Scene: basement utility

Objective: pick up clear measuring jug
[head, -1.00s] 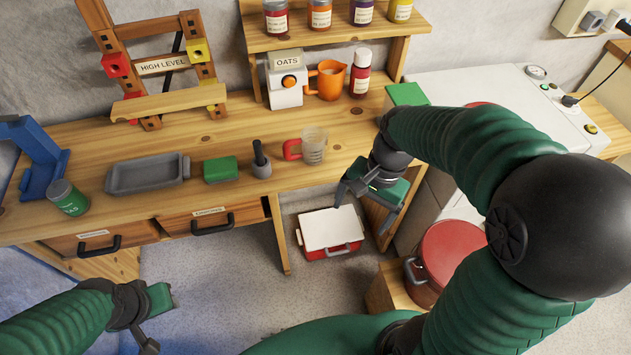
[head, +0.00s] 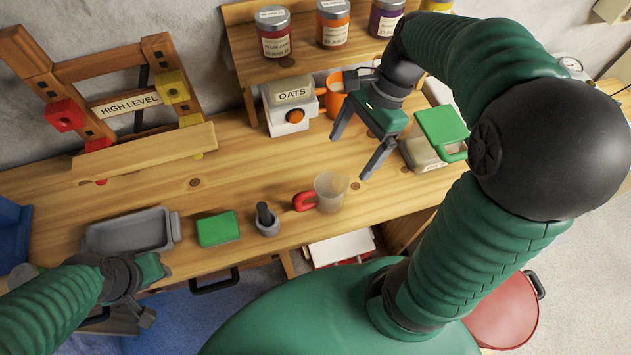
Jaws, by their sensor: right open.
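The clear measuring jug (head: 332,190) stands upright on the wooden workbench, near its front edge. Its red handle (head: 304,201) points left. My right gripper (head: 348,160) is open and empty, above the bench just behind and slightly right of the jug in the picture. Its two dark fingers are spread and point down and left, and they look apart from the jug. My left gripper (head: 148,295) is low at the left by the bench's front edge; its fingers are too unclear to tell their opening.
A mortar with pestle (head: 267,220), a green block (head: 218,229) and a grey tray (head: 130,232) stand left of the jug. Behind are an oats box (head: 291,105), an orange mug (head: 336,98) partly hidden by my arm, and a jar shelf (head: 290,70). A green-lidded container (head: 441,128) stands right.

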